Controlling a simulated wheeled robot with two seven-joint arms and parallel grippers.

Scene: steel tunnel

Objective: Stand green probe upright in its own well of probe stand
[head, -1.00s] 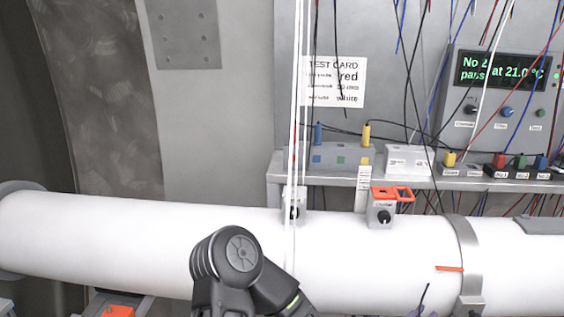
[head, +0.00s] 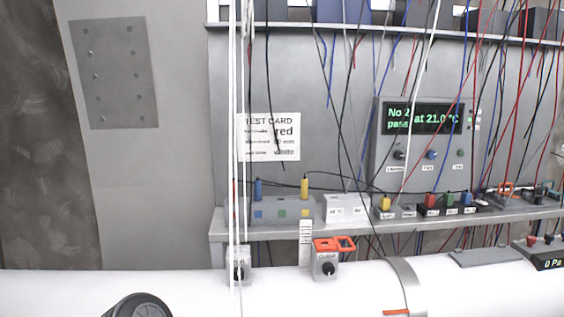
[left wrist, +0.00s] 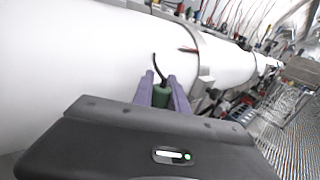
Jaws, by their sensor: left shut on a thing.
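In the left wrist view my left gripper (left wrist: 163,88) is shut on the green probe (left wrist: 161,97), a green cylinder with a black lead curling from it. The white pipe lies beyond the fingers. In the head view the grey probe stand (head: 268,209) sits on the shelf. A blue probe (head: 258,189) stands upright at its left and a yellow probe (head: 304,188) at its right. Blue, green and yellow squares mark its front. No probe stands above the green square. The left gripper and the green probe are outside the head view. My right gripper shows in neither view.
The white pipe (head: 180,288) crosses in front of the shelf (head: 330,230). White cords (head: 237,130) hang before the stand's left end. Dark leads droop above it. A knobbed box with an orange bracket (head: 326,244) sits on the pipe. The meter (head: 420,140) hangs behind.

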